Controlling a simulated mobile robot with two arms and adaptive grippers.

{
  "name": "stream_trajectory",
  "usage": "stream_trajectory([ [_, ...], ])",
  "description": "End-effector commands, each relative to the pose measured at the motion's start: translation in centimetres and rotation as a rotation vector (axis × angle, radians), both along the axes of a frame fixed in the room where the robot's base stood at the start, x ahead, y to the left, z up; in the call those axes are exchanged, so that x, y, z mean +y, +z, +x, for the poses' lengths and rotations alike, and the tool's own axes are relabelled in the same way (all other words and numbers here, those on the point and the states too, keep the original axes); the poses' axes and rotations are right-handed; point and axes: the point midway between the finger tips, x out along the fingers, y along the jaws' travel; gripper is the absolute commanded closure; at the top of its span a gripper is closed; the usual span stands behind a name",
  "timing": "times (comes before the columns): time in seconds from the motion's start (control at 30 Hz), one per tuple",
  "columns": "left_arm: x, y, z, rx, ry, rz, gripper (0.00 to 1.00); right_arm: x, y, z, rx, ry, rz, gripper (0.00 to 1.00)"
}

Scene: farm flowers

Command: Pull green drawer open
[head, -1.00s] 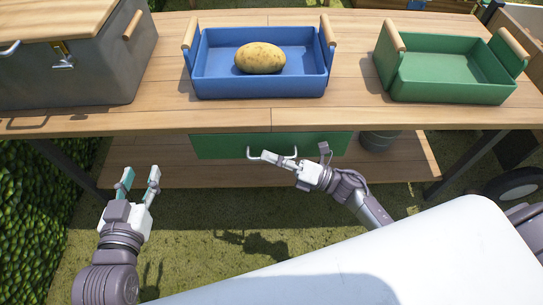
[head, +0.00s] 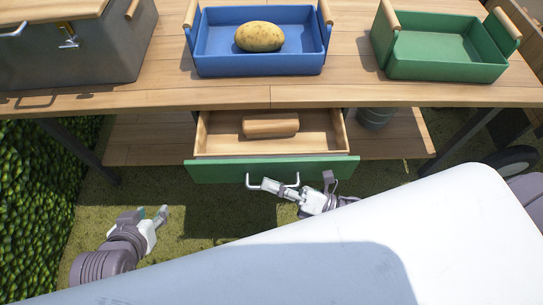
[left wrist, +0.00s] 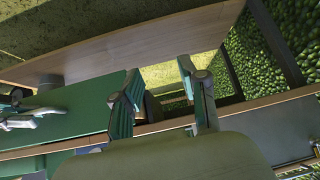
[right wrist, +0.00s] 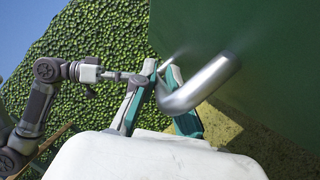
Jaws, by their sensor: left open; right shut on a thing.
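The green drawer (head: 220,172) under the table is open in the head view. Its wooden inside shows, with a wooden block-like object (head: 271,125) lying in it. My right gripper (head: 272,186) is at the drawer's metal handle. In the right wrist view its fingers (right wrist: 165,100) are shut around the handle (right wrist: 200,85), against the green front. My left gripper (head: 159,215) is open and empty, left of the drawer. In the left wrist view its fingers (left wrist: 165,95) are apart, with the green drawer (left wrist: 80,100) beyond them to the left.
The table (head: 150,98) carries a grey box (head: 70,60), a blue tray (head: 260,70) with a potato (head: 260,37), and a green tray (head: 445,72). A dark pot (head: 375,118) stands on the lower shelf. A leafy hedge (head: 40,190) borders the left.

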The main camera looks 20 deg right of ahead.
Motion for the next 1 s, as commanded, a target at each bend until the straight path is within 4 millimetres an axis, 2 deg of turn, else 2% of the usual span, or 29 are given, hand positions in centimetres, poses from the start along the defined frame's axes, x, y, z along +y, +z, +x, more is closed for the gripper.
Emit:
stream_trajectory([
  [0.03, 0.3, -0.2, -0.8, 0.044, 0.004, 0.01, 0.57, 0.3, 0.0, -1.3, 0.008, 0.0, 0.0, 1.0],
  [0.2, 1.0, -1.3, -3.0, 0.162, 0.013, 0.035, 0.57, 1.2, 0.0, -4.5, 0.006, 0.0, -0.001, 1.0],
  [0.4, 1.5, -1.9, -4.5, 0.243, 0.02, 0.052, 0.57, 1.9, -0.1, -6.7, 0.003, -0.001, -0.003, 1.0],
  [0.6, 1.7, -2.1, -5.2, 0.275, 0.022, 0.058, 0.57, 2.1, -0.1, -7.6, 0.0, 0.0, -0.002, 1.0],
  [0.97, 1.8, -2.1, -5.2, 0.277, 0.023, 0.06, 0.57, 2.2, -0.1, -7.7, 0.001, -0.001, -0.003, 1.0],
  [1.0, 1.8, -2.1, -5.2, 0.277, 0.023, 0.06, 0.57, 2.2, -0.1, -7.7, 0.001, -0.001, -0.003, 0.83],
])
